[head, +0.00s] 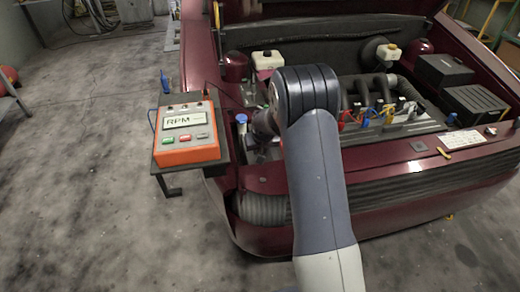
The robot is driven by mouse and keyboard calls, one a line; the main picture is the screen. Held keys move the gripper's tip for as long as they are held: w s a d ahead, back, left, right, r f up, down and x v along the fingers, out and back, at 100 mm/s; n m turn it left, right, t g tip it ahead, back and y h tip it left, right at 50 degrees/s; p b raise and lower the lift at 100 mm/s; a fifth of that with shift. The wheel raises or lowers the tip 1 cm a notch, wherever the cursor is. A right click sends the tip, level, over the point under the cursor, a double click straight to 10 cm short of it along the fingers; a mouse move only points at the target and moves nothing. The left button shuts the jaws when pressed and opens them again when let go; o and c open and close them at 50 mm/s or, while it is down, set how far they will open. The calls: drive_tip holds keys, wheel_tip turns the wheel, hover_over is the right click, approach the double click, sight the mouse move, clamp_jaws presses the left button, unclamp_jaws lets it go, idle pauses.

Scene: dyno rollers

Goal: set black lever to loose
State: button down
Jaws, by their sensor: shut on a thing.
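The engine bay of a dark red car (470,165) lies open in front of me in the head view. My arm reaches up and over its front edge. My gripper (263,128) is low at the left side of the bay, mostly hidden behind my own arm. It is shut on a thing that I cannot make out. I cannot pick out the black lever; that part of the bay is small, dark and covered by my arm.
An orange RPM box (187,152) stands on a small dark stand left of the car. A blue cap (241,118) is close to my gripper. Hoses and coloured connectors (385,112) fill the bay right of my arm.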

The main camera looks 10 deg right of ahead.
drive_tip(key=shift+w+r, duration=0.1)
drive_tip(key=shift+r, duration=0.05)
drive_tip(key=shift+w+r+g+p, duration=0.15)
drive_tip(key=shift+w+g+p, duration=0.1)
drive_tip(key=shift+g+p, duration=0.7)
drive_tip(key=shift+w+g+p, duration=0.25)
drive_tip(key=shift+g+p, duration=0.2)
drive_tip(key=shift+g, duration=0.4)
drive_tip(key=shift+w+g+p, duration=0.2)
drive_tip(key=shift+g+p, duration=0.2)
drive_tip(key=shift+g, duration=0.7)
drive_tip(key=c, duration=1.3)
unclamp_jaws()
drive_tip(key=r, duration=0.3)
drive_tip(key=w+r, duration=0.1)
drive_tip(key=r, duration=0.3)
drive_tip(key=r+b, duration=0.1)
drive_tip(key=r, duration=0.2)
drive_tip(key=shift+w+r, duration=0.2)
drive_tip(key=shift+r, duration=0.1)
